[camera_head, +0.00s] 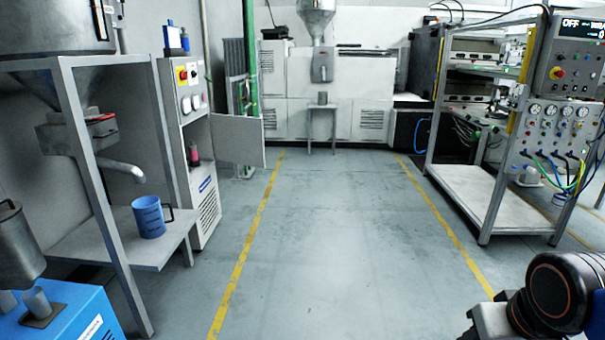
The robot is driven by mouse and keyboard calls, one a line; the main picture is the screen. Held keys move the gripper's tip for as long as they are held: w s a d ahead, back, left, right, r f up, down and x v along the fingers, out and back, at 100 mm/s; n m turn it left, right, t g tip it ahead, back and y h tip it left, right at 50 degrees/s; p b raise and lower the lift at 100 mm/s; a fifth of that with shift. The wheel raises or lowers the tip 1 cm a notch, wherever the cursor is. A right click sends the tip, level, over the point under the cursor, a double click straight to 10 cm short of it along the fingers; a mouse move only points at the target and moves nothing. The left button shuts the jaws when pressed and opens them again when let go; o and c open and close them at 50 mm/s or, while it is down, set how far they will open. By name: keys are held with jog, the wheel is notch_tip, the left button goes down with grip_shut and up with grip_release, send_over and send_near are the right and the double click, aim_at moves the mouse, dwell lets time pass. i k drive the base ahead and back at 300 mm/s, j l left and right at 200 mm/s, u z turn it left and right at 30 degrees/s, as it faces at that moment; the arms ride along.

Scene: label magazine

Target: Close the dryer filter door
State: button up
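The dryer is a tall, light grey cabinet (204,215) at the left, with a control panel on its upper front. Its flat grey filter door (238,141) stands wide open, sticking out to the right into the room. The opening beside it is uncovered, and a small dark and pink object (194,154) shows inside. A dark, rounded part of my arm with an orange ring shows at the lower right, far from the door. My gripper is not in view.
A grey frame stand (172,242) with a blue jug (149,217) stands left of the dryer. A blue machine (70,315) is at the front left. A wheel-less metal rack (485,195) stands at the right. The floor between the yellow lines is clear.

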aim_at(239, 140)
jog(key=i, duration=1.7)
jog(key=i+l+u, duration=0.1)
jog(key=i, duration=1.6)
jog(key=i+l+u, duration=0.1)
jog(key=i+u, duration=0.3)
jog(key=i+l+u, duration=0.2)
jog(key=i+u, duration=0.2)
jog(key=i+l+u, duration=0.6)
jog(key=l+u, duration=0.2)
jog(key=i+l+u, duration=0.25)
jog(key=l+u, duration=0.15)
jog(key=i+l+u, duration=0.1)
jog(key=l+u, duration=0.3)
jog(key=l, duration=0.2)
jog(key=l+u, duration=0.4)
jog(key=l, duration=0.2)
jog(key=l+u, duration=0.4)
jog(key=l, duration=0.2)
jog(key=k+l+u, duration=0.25)
jog(key=k+l, duration=0.15)
jog(key=l, duration=0.15)
jog(key=k+j, duration=0.1)
jog(key=k, duration=0.25)
jog(key=k+j, duration=0.1)
jog(key=k, duration=0.25)
jog(key=l+u, duration=0.05)
